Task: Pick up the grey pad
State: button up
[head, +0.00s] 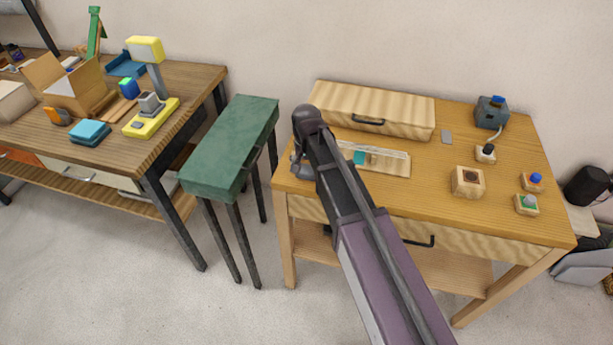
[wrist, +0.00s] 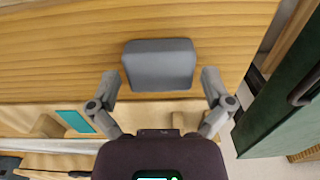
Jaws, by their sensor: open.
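The grey pad (wrist: 158,64) is a thick, round-cornered block on the wooden table top in the wrist view. It lies just ahead of my gripper (wrist: 160,80), near the table end that faces the green cabinet. My gripper is open, with one finger to each side of the pad's near edge and a gap on both sides. It holds nothing. In the head view my gripper (head: 299,166) is at the left end of the right-hand table, and my arm hides the pad there.
A wooden tray (head: 390,168) with a teal block (head: 360,157) and clear rods lies beside my gripper. A long wooden box (head: 380,108) stands behind. A flat grey plate (head: 446,136) lies farther right. The green cabinet (head: 232,145) stands left, across a gap.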

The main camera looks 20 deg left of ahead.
jog(key=shift+f, duration=0.4)
dwell(0.3)
jog(key=c, duration=0.7)
